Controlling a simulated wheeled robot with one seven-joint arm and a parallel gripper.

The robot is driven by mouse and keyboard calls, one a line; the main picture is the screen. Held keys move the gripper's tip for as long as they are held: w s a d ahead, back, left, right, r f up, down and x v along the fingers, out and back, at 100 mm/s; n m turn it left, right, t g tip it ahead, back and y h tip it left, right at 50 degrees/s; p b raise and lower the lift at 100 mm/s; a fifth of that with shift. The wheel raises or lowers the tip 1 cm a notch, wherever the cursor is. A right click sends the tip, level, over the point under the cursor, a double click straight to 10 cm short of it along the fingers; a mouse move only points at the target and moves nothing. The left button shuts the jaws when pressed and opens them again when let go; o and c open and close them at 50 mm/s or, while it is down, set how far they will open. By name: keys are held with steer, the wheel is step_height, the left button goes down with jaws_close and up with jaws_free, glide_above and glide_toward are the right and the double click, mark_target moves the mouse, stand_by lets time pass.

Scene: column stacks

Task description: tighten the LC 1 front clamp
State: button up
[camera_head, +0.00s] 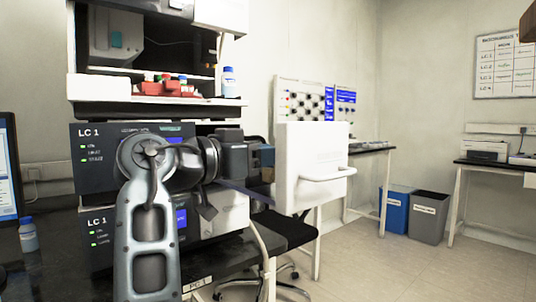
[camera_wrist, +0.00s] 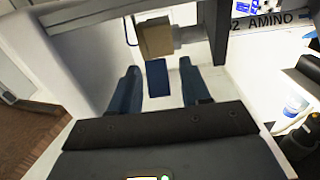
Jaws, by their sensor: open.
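The LC 1 stack (camera_head: 97,150) stands at the left, with dark modules labelled LC 1; my arm covers part of its front. My gripper (camera_head: 266,160) is to the right of the stack, against the white door panel (camera_head: 312,150) in the picture. In the wrist view its two dark blue fingers are apart. A small blue block (camera_wrist: 157,78) shows between them, and a tan block (camera_wrist: 155,38) lies beyond. I cannot tell whether either is the front clamp, or whether the blue block touches a finger.
Bottles and red racks (camera_head: 165,88) sit on top of the stack. A black chair (camera_head: 285,228) stands below the door panel. A label reading "2 AMINO" (camera_wrist: 268,22) is at upper right in the wrist view. Floor is free at the right, before the blue bin (camera_head: 396,208).

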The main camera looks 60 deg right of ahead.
steer(key=shift+c, duration=0.3)
jaws_close()
